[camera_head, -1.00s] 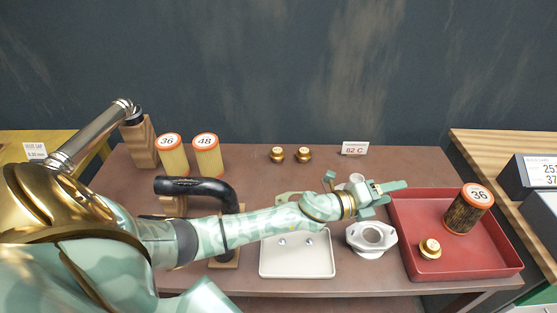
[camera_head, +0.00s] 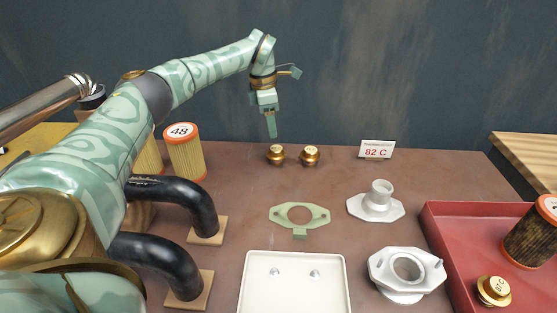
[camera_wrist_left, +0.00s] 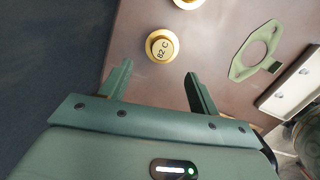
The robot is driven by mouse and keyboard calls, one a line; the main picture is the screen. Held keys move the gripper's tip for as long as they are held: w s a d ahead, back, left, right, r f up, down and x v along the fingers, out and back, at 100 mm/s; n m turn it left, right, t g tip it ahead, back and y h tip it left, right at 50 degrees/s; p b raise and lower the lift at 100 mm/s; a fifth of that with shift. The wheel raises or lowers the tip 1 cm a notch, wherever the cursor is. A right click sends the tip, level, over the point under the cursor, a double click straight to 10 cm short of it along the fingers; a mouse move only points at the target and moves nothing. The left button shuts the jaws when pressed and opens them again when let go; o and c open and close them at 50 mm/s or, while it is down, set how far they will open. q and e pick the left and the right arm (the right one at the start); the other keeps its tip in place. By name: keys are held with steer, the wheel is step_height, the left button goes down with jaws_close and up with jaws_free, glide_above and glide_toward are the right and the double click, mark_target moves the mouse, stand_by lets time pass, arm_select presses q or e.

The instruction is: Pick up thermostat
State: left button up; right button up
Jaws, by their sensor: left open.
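Two gold thermostats stand side by side at the back of the table, a left one (camera_head: 275,154) and a right one (camera_head: 309,156). The left one's top reads 82 C in the left wrist view (camera_wrist_left: 162,46); the other is cut off at the top edge there (camera_wrist_left: 187,3). My left gripper (camera_head: 271,134) points down just above the left thermostat, fingers apart and empty. In the left wrist view the thermostat lies just beyond the gap between the fingertips (camera_wrist_left: 158,70). A third gold thermostat (camera_head: 494,291) sits in the red tray (camera_head: 440,240). My right gripper is not in view.
In front lie a green gasket (camera_head: 328,216), a white tray (camera_head: 296,257) with small bolts, and grey housings (camera_head: 376,205). Black hoses (camera_head: 195,195) and a filter marked 48 (camera_head: 186,155) are at left.

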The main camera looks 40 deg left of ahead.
mark_target(276, 148)
arm_select(q)
steer(key=f, duration=0.3)
steer(key=f+b, duration=0.1)
steer(key=shift+w+d+f, duration=0.2)
steer(key=shift+w+f, duration=0.1)
steer(key=shift+f, duration=0.1)
steer(key=f+b, duration=0.1)
steer(key=f, duration=0.1)
steer(key=f+b, duration=0.1)
steer(key=f, duration=0.2)
steer(key=shift+w+d+f+b, duration=0.25)
steer(key=shift+d+f+b, duration=0.05)
steer(key=shift+d+b, duration=0.1)
steer(key=shift+r, duration=0.2)
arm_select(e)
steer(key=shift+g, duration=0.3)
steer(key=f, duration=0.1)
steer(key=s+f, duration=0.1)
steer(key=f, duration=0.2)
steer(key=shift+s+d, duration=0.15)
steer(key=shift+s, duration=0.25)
arm_select(q)
steer(key=c, duration=0.6)
